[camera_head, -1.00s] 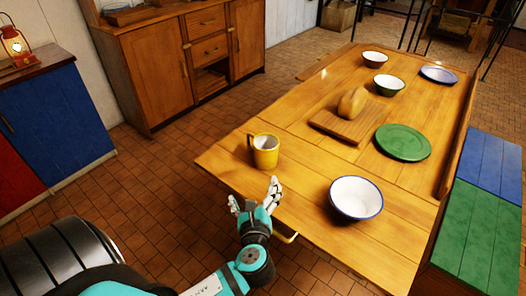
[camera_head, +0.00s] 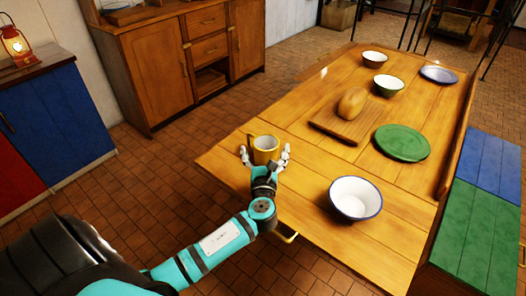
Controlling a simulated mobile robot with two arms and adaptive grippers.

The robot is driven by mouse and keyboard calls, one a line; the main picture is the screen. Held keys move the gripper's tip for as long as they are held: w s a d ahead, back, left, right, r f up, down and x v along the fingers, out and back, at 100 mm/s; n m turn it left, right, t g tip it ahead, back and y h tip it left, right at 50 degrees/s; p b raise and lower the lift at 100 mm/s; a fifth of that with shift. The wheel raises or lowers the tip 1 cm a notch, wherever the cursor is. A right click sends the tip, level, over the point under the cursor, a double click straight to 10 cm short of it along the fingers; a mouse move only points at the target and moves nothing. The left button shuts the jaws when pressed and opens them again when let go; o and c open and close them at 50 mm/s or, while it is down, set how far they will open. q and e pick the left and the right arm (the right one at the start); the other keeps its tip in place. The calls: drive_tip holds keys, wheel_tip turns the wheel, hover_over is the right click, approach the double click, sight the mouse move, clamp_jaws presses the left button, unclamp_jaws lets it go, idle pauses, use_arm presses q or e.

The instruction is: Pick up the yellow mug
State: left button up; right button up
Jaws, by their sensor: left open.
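The yellow mug (camera_head: 264,156) stands upright near the left edge of the wooden table (camera_head: 320,237). Its handle points to the left and its inside is pale. My left gripper (camera_head: 265,157) is open, with one finger on the left of the mug and the other on its right. The fingers are around the mug's lower part; I cannot tell whether they touch it. The base of the mug is partly hidden by the gripper. My right gripper is not in view.
A white bowl with a blue rim (camera_head: 355,198) stands to the right of my left gripper. A green plate (camera_head: 403,142), a cutting board (camera_head: 338,134) with a loaf (camera_head: 352,102) and further bowls lie farther back. A bench (camera_head: 480,222) runs along the right side.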

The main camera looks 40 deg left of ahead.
sight(266, 135)
use_arm(q)
drive_tip(key=x, duration=0.5)
drive_tip(key=shift+w+a+f, duration=0.1)
drive_tip(key=shift+w+f, duration=0.1)
drive_tip(key=shift+w, duration=0.1)
drive_tip(key=c, duration=1.4)
